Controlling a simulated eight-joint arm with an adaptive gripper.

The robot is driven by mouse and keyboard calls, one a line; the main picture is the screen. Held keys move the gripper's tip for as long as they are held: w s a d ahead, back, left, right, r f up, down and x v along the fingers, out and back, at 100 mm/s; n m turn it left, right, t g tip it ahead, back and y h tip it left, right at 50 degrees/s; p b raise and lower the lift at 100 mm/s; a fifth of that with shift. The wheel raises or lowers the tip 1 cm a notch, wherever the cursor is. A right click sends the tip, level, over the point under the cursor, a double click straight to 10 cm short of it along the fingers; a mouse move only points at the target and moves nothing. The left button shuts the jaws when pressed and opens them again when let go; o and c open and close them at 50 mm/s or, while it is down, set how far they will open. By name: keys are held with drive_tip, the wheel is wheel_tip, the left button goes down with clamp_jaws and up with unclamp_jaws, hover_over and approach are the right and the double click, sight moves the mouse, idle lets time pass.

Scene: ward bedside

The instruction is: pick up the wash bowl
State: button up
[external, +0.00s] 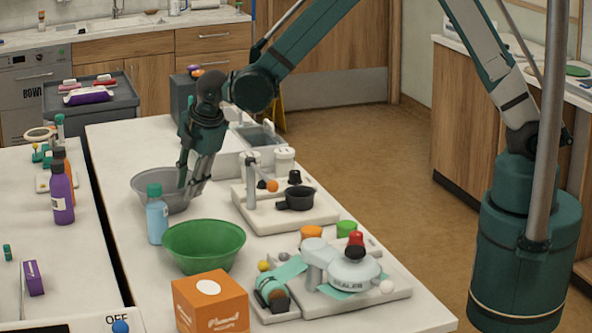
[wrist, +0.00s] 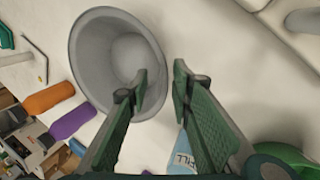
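Two bowls are in view, and I cannot tell for certain which is the wash bowl. A grey bowl (external: 150,190) stands upright on the white table; it also shows in the wrist view (wrist: 92,50). A green bowl (external: 203,246) stands nearer the camera, partly seen at the wrist view's lower right (wrist: 285,155). My gripper (external: 191,192) points down at the grey bowl's right side. In the wrist view my gripper (wrist: 160,80) is open, with one finger over the bowl's inside and the other outside its rim. Whether either finger touches the rim is unclear.
A light-blue bottle (external: 157,218) stands close to both bowls, near my right finger in the wrist view. A white tray with a black pan (external: 296,198) is to the right. An orange box (external: 210,303) stands in front. A purple bottle (external: 62,193) is on the left table.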

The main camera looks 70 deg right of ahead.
sight(181, 210)
drive_tip(key=shift+f, duration=0.1)
drive_tip(key=shift+x, duration=2.5)
drive_tip(key=shift+w, duration=0.1)
clamp_jaws()
